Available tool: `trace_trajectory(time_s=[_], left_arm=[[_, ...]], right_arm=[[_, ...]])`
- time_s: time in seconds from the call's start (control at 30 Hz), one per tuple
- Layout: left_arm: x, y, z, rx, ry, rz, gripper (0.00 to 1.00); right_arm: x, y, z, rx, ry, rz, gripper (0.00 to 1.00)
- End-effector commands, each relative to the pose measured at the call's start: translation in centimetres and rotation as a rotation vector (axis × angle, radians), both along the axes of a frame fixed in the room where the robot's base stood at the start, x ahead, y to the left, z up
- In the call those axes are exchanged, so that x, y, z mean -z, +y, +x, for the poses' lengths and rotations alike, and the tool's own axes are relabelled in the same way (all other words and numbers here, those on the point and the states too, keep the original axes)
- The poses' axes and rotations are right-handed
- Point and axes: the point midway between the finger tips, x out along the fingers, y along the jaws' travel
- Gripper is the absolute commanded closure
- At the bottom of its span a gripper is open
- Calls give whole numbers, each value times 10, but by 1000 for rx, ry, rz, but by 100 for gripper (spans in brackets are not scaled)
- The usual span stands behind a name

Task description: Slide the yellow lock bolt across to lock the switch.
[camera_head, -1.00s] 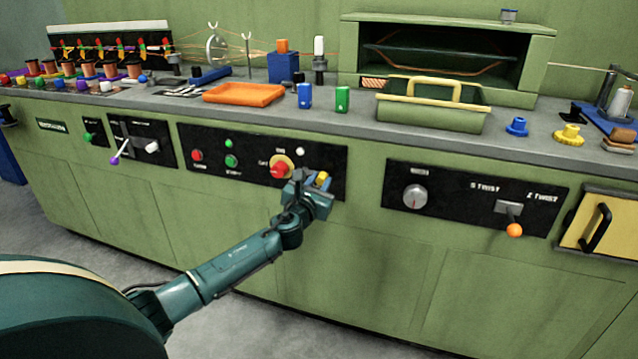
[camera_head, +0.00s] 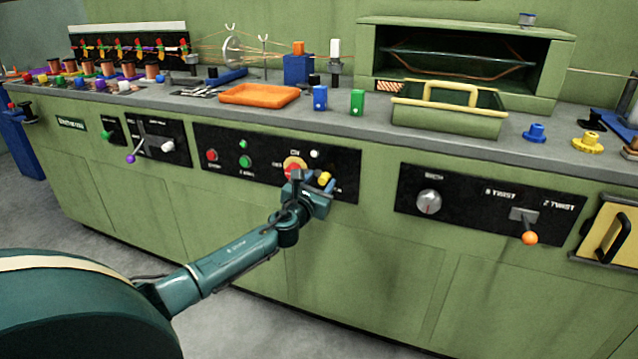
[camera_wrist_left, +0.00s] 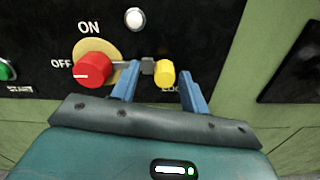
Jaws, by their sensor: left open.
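The yellow lock bolt (camera_wrist_left: 164,74) is a short knob on a grey block and rod, just right of the red switch knob (camera_wrist_left: 93,70) on the black panel. The switch has a yellow round plate with ON and OFF labels. In the head view the bolt (camera_head: 325,178) shows between my fingers. My left gripper (camera_wrist_left: 160,88) is open, with one blue finger on each side of the yellow bolt; whether either touches it I cannot tell. In the head view my left gripper (camera_head: 318,180) reaches the panel and hides part of the red switch. My right gripper is not in view.
A white lamp (camera_wrist_left: 134,18) sits above the switch. Green and red buttons (camera_head: 212,155) lie left on the same panel. An orange tray (camera_head: 260,94), small blocks and a green bin (camera_head: 450,122) stand on the worktop. The cabinet front below is clear.

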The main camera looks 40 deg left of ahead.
Motion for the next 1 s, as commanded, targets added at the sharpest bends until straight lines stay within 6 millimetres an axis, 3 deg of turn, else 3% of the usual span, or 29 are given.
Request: trace_trajectory(time_s=[0.23,0.7,1.0], left_arm=[[-1,-4,-13,3,2,0,55],[0,-25,-102,2,4,1,55],[0,-30,-127,-1,0,1,55]], right_arm=[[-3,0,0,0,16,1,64],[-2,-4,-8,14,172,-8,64],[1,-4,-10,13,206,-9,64]])
